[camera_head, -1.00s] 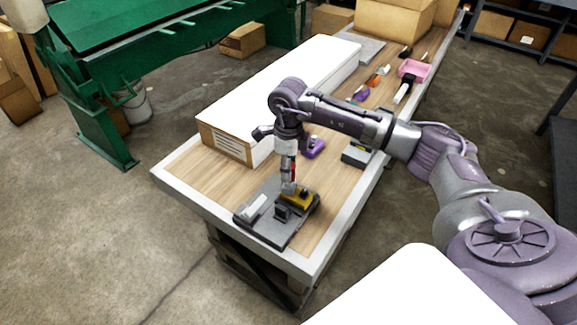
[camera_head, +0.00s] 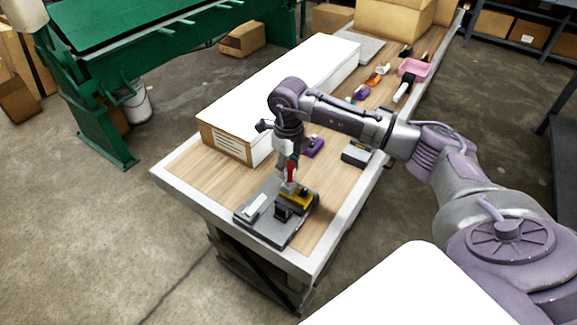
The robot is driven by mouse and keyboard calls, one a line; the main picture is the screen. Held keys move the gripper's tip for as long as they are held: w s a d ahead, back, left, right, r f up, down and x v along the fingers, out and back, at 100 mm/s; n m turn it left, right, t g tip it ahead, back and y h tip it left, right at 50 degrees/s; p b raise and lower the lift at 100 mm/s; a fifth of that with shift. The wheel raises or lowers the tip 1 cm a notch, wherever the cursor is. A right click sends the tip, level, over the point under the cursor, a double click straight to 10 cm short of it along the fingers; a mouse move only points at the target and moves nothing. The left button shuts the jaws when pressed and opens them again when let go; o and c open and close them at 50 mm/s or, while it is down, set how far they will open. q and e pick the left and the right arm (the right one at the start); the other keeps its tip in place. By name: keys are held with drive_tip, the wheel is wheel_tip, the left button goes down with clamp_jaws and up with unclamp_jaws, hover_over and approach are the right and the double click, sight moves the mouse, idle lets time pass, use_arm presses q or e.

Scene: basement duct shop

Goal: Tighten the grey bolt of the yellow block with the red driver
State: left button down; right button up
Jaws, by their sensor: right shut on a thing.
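The yellow block (camera_head: 299,197) sits in a dark fixture on a grey base plate (camera_head: 262,231) at the near end of the table. My right gripper (camera_head: 289,176) points down over the block, shut on the red driver (camera_head: 292,168). The driver is upright, and its lower end is at or just above the top of the block. Whether it touches the bolt I cannot tell. The grey bolt is hidden or too small to make out. My left gripper is not in view.
A long white box (camera_head: 285,85) lies along the table's left side. A purple item (camera_head: 313,147) and a grey block (camera_head: 357,154) are behind the gripper. A pink tray (camera_head: 414,70) and several tools are farther back. The wooden tabletop left of the plate is clear.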

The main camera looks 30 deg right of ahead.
drive_tip(key=shift+n, duration=0.5)
drive_tip(key=shift+r, duration=0.15)
drive_tip(key=shift+r+p, duration=1.35)
drive_tip(key=shift+r, duration=1.05)
